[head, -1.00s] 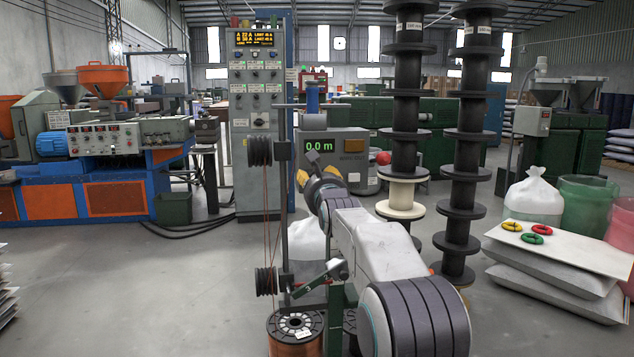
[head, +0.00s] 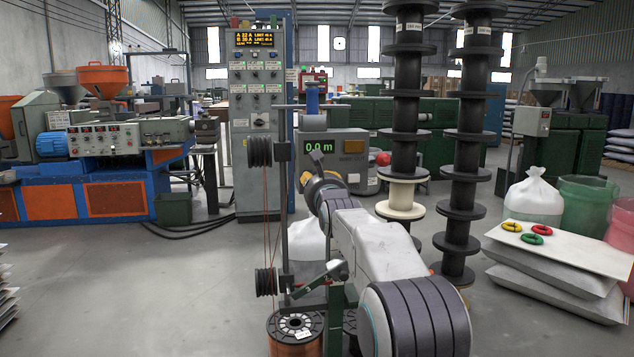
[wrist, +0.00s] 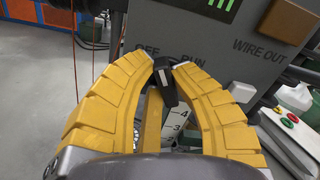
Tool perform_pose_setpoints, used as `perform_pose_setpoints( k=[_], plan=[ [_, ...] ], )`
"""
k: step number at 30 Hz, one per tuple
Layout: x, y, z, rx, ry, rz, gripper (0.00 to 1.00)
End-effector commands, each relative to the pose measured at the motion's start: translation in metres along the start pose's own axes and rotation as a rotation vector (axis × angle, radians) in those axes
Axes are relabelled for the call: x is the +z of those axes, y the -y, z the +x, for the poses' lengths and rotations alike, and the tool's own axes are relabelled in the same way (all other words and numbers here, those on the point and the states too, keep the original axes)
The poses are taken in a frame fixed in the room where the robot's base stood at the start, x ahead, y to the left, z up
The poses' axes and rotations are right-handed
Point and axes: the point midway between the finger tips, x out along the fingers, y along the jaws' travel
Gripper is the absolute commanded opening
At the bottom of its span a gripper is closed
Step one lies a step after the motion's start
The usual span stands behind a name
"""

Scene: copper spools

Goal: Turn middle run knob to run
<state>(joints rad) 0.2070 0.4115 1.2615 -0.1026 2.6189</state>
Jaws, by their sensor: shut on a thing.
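The run knob (wrist: 166,88) is a black lever-like knob with a white mark, on the grey meter box below the OFF and RUN labels in the wrist view. It leans slightly, and its base is partly hidden, so its exact setting is hard to tell. My gripper (wrist: 168,66) has its yellow fingers on either side of the knob and is shut on it. In the head view my gripper (head: 314,178) is in front of the meter box (head: 348,145), whose green display reads 0.0 m. The knob is hidden there behind my gripper and arm.
A wire stand with black pulleys (head: 260,152) and taut copper wires is just left of the gripper. A copper spool (head: 295,333) is below it. Stacks of black spools (head: 462,190) stand to the right. Open floor lies at the left.

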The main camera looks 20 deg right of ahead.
Motion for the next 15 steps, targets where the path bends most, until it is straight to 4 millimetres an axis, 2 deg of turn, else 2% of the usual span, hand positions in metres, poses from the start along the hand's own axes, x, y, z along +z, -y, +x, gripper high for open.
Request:
perform_pose_setpoints(
  k=[9,15],
  plan=[
    [0.0012,0.0005,0.0002,0.001,-0.002,0.276,0.00],
    [0.0011,0.0004,0.0003,0.001,-0.002,0.327,0.00]
  ],
)
